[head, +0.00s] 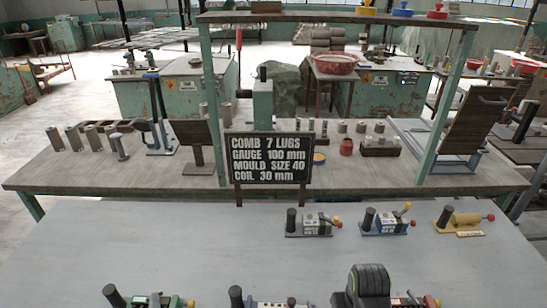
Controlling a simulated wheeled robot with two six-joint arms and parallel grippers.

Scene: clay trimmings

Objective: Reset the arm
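The black sign (268,158) with white lettering reads "COMB 7 LUGS, GAUGE 100 mm, MOULD SIZE 40, COIL 30 mm". It stands upright at the back of the near grey table (150,240). On this table are a grey tool (312,226), a blue tool (385,222) and a yellow tool (462,220), each with a dark upright cylinder.
More tools, including a green one (150,300), are cut off by the bottom edge. A wooden bench (110,175) behind holds grey cylinders, stands and a red pot (346,147). A shelf (330,17) on green posts spans above it.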

